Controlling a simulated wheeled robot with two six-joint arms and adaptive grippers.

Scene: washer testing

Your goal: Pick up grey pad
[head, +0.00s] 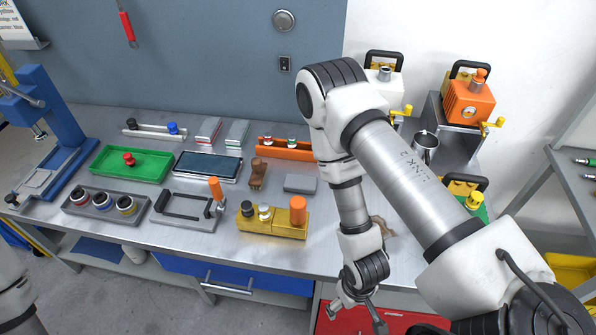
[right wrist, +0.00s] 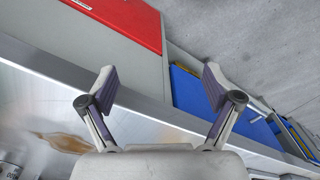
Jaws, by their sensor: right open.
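A small grey pad (head: 300,183) lies flat on the metal workbench, right of the brown wooden piece and behind the yellow block. My right gripper (head: 355,314) hangs low in front of the bench's front edge, to the right of and nearer than the pad, apart from it. In the right wrist view the right gripper (right wrist: 158,86) has its two fingers spread, with nothing between them. The pad does not show in that view. My left gripper is out of view.
The workbench (head: 225,257) holds a yellow block (head: 272,218) with knobs, an orange rail (head: 285,149), a green tray (head: 130,165) and a dark-topped tray (head: 208,166). A blue press (head: 60,125) stands at left. Orange and white machines stand back right. My right arm hides part of the bench.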

